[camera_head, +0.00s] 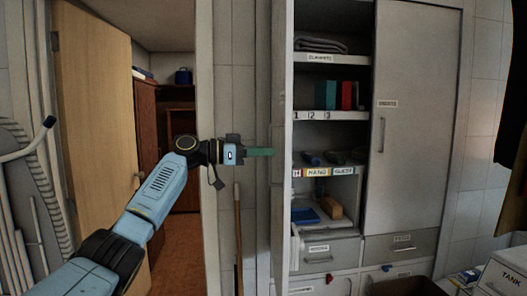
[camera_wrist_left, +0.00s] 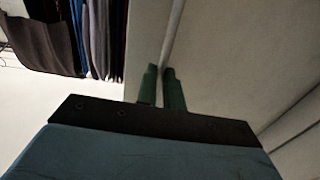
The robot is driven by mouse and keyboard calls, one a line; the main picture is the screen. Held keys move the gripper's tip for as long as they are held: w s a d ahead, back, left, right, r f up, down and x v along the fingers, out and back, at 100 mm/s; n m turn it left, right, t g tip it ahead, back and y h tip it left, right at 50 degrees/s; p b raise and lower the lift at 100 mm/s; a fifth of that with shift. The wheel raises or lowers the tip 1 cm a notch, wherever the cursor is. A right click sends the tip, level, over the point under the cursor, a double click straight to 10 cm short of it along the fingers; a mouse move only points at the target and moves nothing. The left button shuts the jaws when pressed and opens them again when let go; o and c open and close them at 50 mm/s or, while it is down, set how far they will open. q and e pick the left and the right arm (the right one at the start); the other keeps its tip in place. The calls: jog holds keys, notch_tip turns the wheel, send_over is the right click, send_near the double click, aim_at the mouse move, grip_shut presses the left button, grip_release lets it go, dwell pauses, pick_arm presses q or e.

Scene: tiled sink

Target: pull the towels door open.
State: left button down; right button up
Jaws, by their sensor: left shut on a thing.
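A pale cabinet door (camera_head: 283,60) stands swung out on the left side of the cabinet, seen nearly edge-on, with the shelves behind it exposed. I cannot read a towels label on it. My left gripper (camera_head: 262,152) reaches across from the left, its green fingers at the door's outer face. In the left wrist view the fingers (camera_wrist_left: 161,88) are closed around a thin, pale bar handle (camera_wrist_left: 174,32) that runs along the door face (camera_wrist_left: 225,60). The handle is hidden in the head view. My right gripper is not in view.
The open shelves hold a folded grey cloth (camera_head: 320,44), coloured binders (camera_head: 340,95) and a blue tray (camera_head: 305,215). The right cabinet door (camera_head: 415,120) is shut. A wooden door (camera_head: 95,120) stands open at left, and a broom handle (camera_head: 238,230) leans below my gripper.

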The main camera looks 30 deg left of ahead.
pick_arm(q)
jog(key=c, duration=2)
grip_release()
jog(key=shift+w+a+r+t+y, duration=0.1)
jog(key=shift+a+r+t+y, duration=0.25)
jog(key=shift+a+r, duration=0.2)
jog(key=o, duration=0.5)
jog(key=shift+w+a+f, duration=0.2)
jog(key=shift+w+f, duration=0.15)
jog(key=shift+w, duration=0.1)
jog(key=shift+c, duration=0.2)
jog(key=shift+s+d, duration=0.1)
jog(key=shift+d, duration=0.05)
jog(key=shift+d+f, duration=0.1)
jog(key=shift+f, duration=0.1)
jog(key=b+v, duration=0.2)
jog(key=v, duration=1.1)
jog(key=shift+a, duration=0.25)
jog(key=shift+f, duration=0.15)
